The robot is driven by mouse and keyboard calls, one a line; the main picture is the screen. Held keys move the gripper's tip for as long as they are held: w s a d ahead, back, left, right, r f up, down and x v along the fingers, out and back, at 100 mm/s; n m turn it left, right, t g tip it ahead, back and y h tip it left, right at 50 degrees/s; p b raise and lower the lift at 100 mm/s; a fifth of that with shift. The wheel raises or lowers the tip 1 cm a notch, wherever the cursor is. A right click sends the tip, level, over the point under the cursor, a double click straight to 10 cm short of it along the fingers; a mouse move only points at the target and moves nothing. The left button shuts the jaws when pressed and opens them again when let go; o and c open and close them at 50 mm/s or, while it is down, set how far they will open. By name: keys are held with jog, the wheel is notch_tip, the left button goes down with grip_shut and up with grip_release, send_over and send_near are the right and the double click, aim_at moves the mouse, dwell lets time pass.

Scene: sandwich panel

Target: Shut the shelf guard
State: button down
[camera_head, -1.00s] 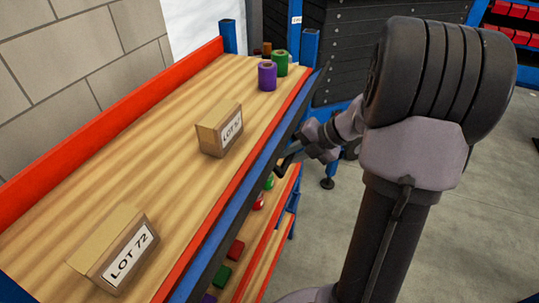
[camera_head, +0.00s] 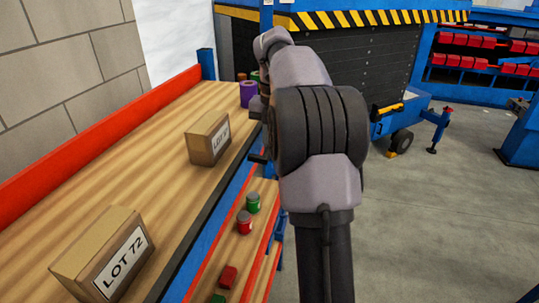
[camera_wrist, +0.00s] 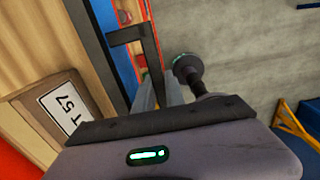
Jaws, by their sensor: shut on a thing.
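The shelf guard (camera_head: 207,207) is a long dark bar along the front edge of the upper wooden shelf (camera_head: 150,160), lying close against the boards and inside the blue beam. In the wrist view the guard (camera_wrist: 92,40) runs beside the wood, with an angular dark handle (camera_wrist: 130,35) sticking out from it. My gripper (camera_wrist: 168,93) is shut on the handle, at the guard's outer side. In the head view my arm hides most of the gripper and the guard's far end.
Cartons stand on the shelf: LOT 72 (camera_head: 100,250) near, another (camera_head: 207,138) farther back, with a purple spool (camera_head: 247,93) beyond. Red and green cans (camera_head: 245,222) sit on the lower shelf. A red board (camera_head: 95,145) lines the back. Open floor (camera_head: 430,220) lies to the right.

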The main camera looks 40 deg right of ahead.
jog(key=shift+a, duration=0.1)
jog(key=shift+f, duration=0.1)
dwell(0.4)
jog(key=c, duration=1.4)
grip_release()
jog(key=shift+w, duration=0.15)
jog(key=shift+r, duration=0.25)
notch_tip(320, 180, up, 17)
jog(key=p, duration=0.8)
jog(key=shift+w, duration=0.15)
jog(key=shift+a, duration=0.1)
